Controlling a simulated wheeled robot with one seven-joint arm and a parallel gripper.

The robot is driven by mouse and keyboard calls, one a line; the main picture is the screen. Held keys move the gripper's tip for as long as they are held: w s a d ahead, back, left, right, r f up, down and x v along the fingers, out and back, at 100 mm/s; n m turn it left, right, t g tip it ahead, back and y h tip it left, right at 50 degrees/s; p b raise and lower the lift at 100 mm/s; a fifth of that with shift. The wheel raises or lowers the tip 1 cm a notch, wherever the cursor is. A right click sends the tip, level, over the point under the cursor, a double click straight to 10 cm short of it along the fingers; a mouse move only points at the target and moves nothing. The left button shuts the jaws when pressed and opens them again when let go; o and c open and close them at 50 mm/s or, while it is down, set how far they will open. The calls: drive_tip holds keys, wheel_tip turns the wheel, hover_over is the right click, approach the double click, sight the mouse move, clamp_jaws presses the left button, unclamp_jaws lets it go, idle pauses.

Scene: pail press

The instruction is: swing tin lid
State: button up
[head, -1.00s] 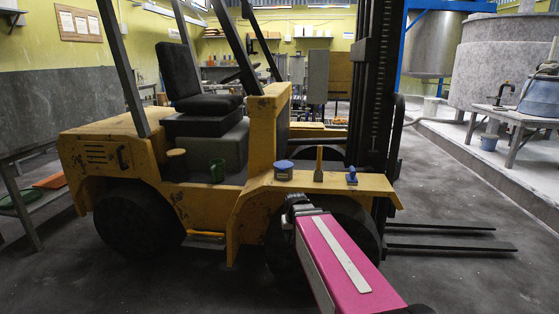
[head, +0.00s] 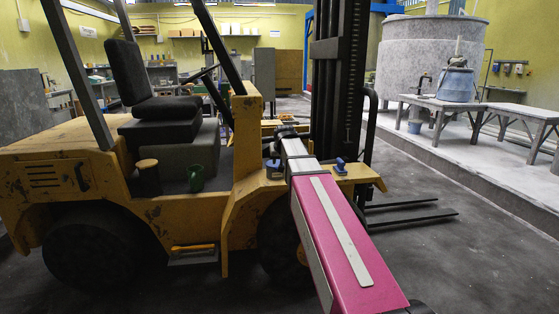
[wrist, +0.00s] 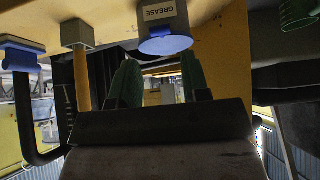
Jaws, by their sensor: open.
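The grease tin (wrist: 163,20) is grey with a "GREASE" label and a blue lid (wrist: 166,45). The wrist view is upside down, so the lid shows at the lower end. The lid appears to cover the tin. In the head view the tin (head: 273,169) stands on the yellow forklift's side ledge, partly hidden by my arm. My gripper (wrist: 160,80) is open and empty, its two green fingers apart. In the wrist view the lid lies just beyond and between the fingertips, with no contact visible. In the head view the fingers cannot be made out.
The yellow forklift (head: 245,150) fills the middle. On it are a blue-handled tool (head: 341,167), a wooden-handled block (wrist: 77,35) hidden in the head view, and a green cup (head: 195,178). The mast (head: 340,80) rises right of my arm. Floor right of the forks (head: 410,218) is clear.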

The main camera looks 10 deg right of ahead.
sight(277, 166)
drive_tip(key=x, duration=0.7)
drive_tip(key=shift+w+f, duration=0.2)
drive_tip(key=shift+f, duration=0.05)
drive_tip(key=shift+s+r, duration=0.1)
drive_tip(key=shift+s, duration=0.05)
drive_tip(key=c, duration=0.5)
drive_tip(key=shift+w+r, duration=0.15)
drive_tip(key=shift+r, duration=0.7)
drive_tip(key=shift+w+r, duration=0.15)
drive_tip(key=shift+r, duration=0.75)
drive_tip(key=shift+w+r, duration=0.4)
drive_tip(key=shift+r, duration=0.4)
drive_tip(key=shift+w+r, duration=0.4)
drive_tip(key=shift+r, duration=0.45)
